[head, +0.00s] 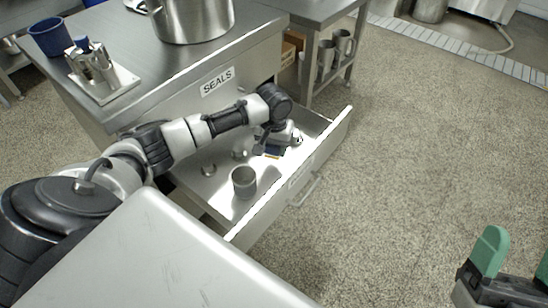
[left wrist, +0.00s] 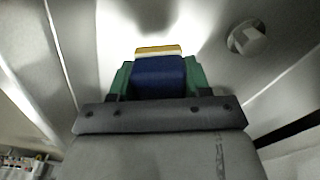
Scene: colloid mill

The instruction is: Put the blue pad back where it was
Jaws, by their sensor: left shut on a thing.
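The blue pad (left wrist: 158,76) has a yellow and white layer at its far end. In the left wrist view it sits between the green fingertips of my left gripper (left wrist: 160,80), which is shut on it. In the head view my left gripper (head: 270,147) is inside the open drawer (head: 217,187), with the pad (head: 272,153) showing small and dark at its tip. I cannot tell whether the pad touches the drawer floor. My right gripper (head: 516,262) is at the lower right, its green fingers apart, with nothing seen between them.
The drawer also holds a grey cup (head: 244,182) and small metal parts (head: 208,170). A hexagonal metal part (left wrist: 247,38) is near the pad. The drawer's front wall (head: 290,178) and the bench labelled SEALS (head: 217,82) bound the space. Floor at right is clear.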

